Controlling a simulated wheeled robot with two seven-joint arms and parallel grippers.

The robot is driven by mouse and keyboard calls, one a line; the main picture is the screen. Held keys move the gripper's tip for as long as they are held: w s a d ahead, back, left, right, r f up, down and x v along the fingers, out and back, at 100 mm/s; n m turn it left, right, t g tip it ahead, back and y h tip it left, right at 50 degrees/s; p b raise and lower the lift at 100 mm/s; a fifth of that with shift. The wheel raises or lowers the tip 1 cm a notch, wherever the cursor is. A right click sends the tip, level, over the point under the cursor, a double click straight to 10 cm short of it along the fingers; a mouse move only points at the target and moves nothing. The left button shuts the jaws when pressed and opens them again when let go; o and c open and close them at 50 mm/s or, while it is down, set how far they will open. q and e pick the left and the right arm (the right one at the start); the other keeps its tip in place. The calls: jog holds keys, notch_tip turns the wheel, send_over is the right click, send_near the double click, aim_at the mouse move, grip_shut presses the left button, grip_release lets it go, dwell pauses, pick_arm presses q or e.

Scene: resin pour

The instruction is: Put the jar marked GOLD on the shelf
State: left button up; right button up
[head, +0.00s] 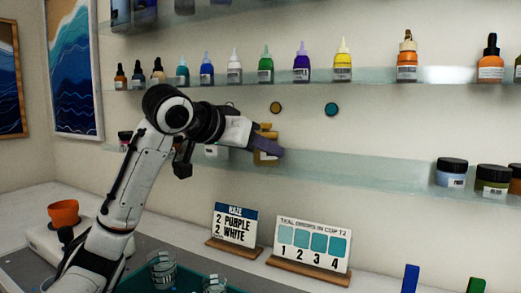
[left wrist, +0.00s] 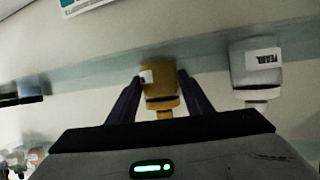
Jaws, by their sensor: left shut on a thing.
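The gold jar (head: 266,157) is at the lower glass shelf (head: 350,170), mostly hidden by my left gripper (head: 270,149) in the head view. In the left wrist view the gold jar (left wrist: 161,90) sits between the two dark fingers of my left gripper (left wrist: 155,95), which is shut on it. Its small white label is turned aside and unreadable. The picture there looks upside down, with the shelf (left wrist: 105,68) as a pale band behind the jar. I cannot tell whether the jar touches the shelf. My right gripper is not in view.
A white PEARL jar (left wrist: 255,75) stands close beside the gold jar. Jars with black lids (head: 452,172) stand at the shelf's right end; the stretch between is clear. An upper shelf (head: 200,82) holds several dropper bottles. Cups (head: 162,270) and sign cards (head: 312,245) are below.

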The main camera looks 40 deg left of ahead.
pick_arm(q)
jog(key=shift+f, duration=0.1)
jog(key=o, duration=1.3)
jog(key=shift+f, duration=0.1)
jog(key=shift+r, duration=0.2)
jog(key=shift+s+r, duration=0.15)
jog(key=shift+s, duration=0.05)
jog(key=v, duration=1.1)
jog(key=shift+s, duration=0.25)
jog(key=shift+d+r, duration=0.1)
jog(key=shift+d, duration=0.05)
